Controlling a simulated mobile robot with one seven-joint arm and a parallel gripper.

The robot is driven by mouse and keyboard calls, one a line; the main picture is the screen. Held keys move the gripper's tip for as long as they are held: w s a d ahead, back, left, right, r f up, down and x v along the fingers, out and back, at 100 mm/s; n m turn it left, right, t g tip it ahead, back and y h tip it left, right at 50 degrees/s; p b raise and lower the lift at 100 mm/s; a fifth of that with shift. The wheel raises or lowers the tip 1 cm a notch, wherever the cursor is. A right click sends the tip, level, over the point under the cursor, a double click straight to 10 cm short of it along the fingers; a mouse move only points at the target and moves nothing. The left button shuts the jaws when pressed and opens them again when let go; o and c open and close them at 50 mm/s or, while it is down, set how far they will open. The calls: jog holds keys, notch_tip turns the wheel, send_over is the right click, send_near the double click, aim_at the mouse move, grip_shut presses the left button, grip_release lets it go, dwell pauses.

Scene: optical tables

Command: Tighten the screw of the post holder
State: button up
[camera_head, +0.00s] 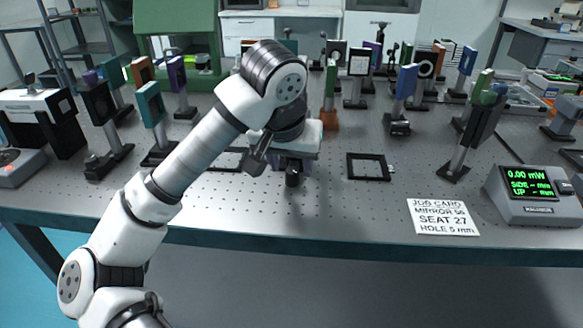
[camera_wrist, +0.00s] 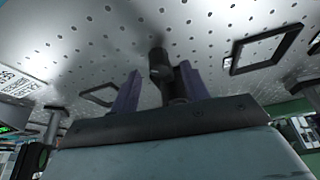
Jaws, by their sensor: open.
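A short black post holder (camera_head: 292,177) stands on the perforated optical table, below my gripper in the head view. In the wrist view the post holder (camera_wrist: 159,62) shows as a dark upright cylinder. My gripper (camera_head: 290,165) is mostly hidden behind its own white wrist body in the head view. In the wrist view my gripper (camera_wrist: 160,76) is open, its two purple fingers apart, with the post holder showing between them. I cannot tell how deep the holder is between the fingers, or whether they touch it. The screw is too small and dark to make out.
A flat black square frame (camera_head: 369,167) lies right of the gripper; another (camera_head: 228,158) lies to its left. A job card (camera_head: 442,217) reads mirror 50, seat 27, hole 5 mm. A power meter (camera_head: 530,194) shows 0.00 mW. Several post-mounted optics stand behind and on both sides.

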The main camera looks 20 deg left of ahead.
jog(key=shift+x, duration=0.95)
jog(key=c, duration=1)
jog(key=shift+n+y+b, duration=0.3)
jog(key=shift+n+b, duration=0.4)
jog(key=shift+b, duration=0.1)
jog(key=shift+r, duration=0.1)
jog(key=o, duration=1)
